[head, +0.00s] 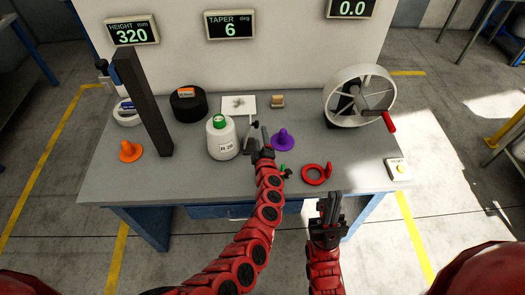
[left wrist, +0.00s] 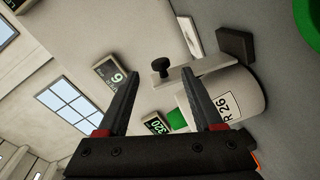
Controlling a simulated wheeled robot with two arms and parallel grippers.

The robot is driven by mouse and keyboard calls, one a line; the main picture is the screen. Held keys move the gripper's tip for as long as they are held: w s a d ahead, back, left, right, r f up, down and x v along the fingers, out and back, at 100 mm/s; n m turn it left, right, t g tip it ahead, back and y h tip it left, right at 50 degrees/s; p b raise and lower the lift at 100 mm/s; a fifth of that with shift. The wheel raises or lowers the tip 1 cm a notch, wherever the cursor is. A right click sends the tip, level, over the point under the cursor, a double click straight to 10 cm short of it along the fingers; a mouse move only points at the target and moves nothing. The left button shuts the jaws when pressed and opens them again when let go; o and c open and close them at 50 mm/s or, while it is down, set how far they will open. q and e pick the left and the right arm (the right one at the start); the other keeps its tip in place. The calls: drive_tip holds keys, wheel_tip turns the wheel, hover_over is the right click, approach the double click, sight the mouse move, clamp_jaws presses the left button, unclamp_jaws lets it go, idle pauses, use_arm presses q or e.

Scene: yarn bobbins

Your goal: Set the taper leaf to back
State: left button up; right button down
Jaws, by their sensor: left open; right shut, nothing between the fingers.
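The taper leaf, which I take to be the pale thin plate (head: 249,132) with a black knob (head: 255,124), stands just right of the white bobbin (head: 221,143) labelled R 26. In the left wrist view the plate (left wrist: 185,76) and its knob (left wrist: 160,66) show beyond my fingers, in front of the bobbin (left wrist: 240,90). My left gripper (head: 262,142) is open and empty beside the leaf; whether it touches it I cannot tell. The taper display (head: 230,25) reads 6. My right gripper (head: 328,207) is shut and empty at the table's front edge.
A dark upright post (head: 145,105) stands left on the grey table (head: 190,182). An orange cone (head: 130,152) is left. The table's front left is clear.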

use_arm(q)
drive_tip(key=s+b, duration=0.1)
drive_tip(key=s, duration=0.5)
drive_tip(key=shift+s+r, duration=0.15)
drive_tip(key=shift+r, duration=0.3)
drive_tip(key=shift+d, duration=0.1)
